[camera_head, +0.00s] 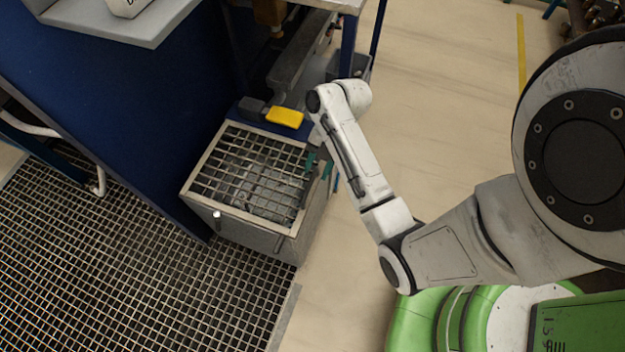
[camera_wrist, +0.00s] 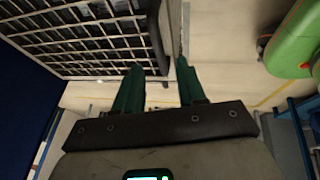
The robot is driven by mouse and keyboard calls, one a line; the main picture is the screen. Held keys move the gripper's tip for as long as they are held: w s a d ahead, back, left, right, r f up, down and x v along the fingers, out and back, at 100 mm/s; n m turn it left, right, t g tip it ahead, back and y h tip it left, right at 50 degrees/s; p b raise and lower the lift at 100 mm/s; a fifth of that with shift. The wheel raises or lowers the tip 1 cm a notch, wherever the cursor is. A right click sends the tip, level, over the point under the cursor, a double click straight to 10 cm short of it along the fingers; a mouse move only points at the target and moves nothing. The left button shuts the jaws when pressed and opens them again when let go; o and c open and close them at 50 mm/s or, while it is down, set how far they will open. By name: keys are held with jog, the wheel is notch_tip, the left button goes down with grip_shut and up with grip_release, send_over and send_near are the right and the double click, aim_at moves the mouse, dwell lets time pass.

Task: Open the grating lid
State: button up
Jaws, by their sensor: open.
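The grating lid (camera_head: 250,172) is a metal grid in a pale frame. It lies flat and closed on top of a grey box (camera_head: 255,238); it also fills the upper left of the wrist view (camera_wrist: 85,38). A dark bar (camera_wrist: 157,42) runs along the lid's right edge. My gripper (camera_head: 320,164) is at the right edge of the box, near the far right corner. Its green fingers (camera_wrist: 158,68) are apart, with the end of the dark bar between their tips in the wrist picture. I cannot tell whether they touch it.
A yellow block (camera_head: 284,117) and a dark block sit just behind the lid. A blue panel (camera_head: 120,100) stands to the left. A floor grating (camera_head: 130,270) lies at the front left. Open pale floor (camera_head: 440,110) extends to the right.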

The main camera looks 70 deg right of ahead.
aim_at(311, 183)
jog(key=shift+b+x, duration=0.35)
jog(key=shift+x, duration=1.75)
grip_shut()
